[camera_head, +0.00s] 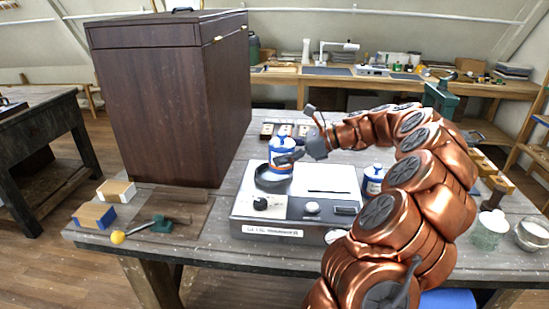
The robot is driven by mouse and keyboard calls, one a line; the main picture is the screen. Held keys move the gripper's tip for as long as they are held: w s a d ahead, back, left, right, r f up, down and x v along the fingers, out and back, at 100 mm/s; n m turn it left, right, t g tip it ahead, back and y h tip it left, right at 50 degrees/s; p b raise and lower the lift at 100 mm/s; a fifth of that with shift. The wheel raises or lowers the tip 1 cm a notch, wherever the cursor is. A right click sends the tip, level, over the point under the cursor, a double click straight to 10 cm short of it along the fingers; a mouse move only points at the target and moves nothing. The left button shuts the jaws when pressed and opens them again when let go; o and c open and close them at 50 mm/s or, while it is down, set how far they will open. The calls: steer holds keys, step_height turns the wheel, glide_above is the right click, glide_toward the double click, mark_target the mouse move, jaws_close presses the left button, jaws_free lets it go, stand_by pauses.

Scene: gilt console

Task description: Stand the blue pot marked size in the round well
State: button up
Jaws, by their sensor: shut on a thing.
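A blue and white pot (281,145) is between the fingers of my gripper (285,159), upright. It is at the dark round well (271,186) on the left of a pale machine (327,207). The pot's lower part overlaps the well's back rim; I cannot tell whether its base is inside or just above. The writing on this pot is too small to read. A second blue pot (373,184) with a white label stands to the right of the machine, partly behind my arm.
A tall dark wooden cabinet (175,100) stands at the back left. A glass jar (489,232) and a metal bowl (533,235) stand at the right.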

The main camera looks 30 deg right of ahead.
steer(key=shift+w+a, duration=0.2)
steer(key=shift+w, duration=0.35)
steer(key=shift+w+a, duration=0.15)
steer(key=shift+w, duration=0.4)
steer(key=f, duration=0.1)
steer(key=f+p, duration=0.1)
steer(key=shift+w+a+f, duration=0.1)
steer(key=shift+w+f, duration=0.2)
steer(key=shift+f, duration=0.55)
steer(key=o, duration=1.6)
steer(key=shift+f, duration=0.15)
steer(key=b+v, duration=0.1)
steer(key=v, duration=1.1)
steer(key=shift+s, duration=0.1)
